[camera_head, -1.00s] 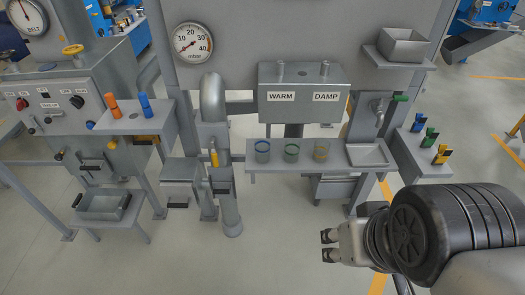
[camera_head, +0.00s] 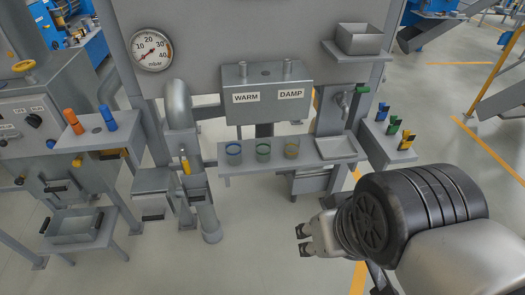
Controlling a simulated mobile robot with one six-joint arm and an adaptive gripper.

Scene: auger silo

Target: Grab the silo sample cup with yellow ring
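My gripper (camera_head: 302,241) is at the lower right, well below and in front of the shelf, apart from the cups. Its two dark fingertips are spread with nothing between them.
A vertical pipe (camera_head: 206,205) with a yellow handle is left of the shelf. Open floor lies in front.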

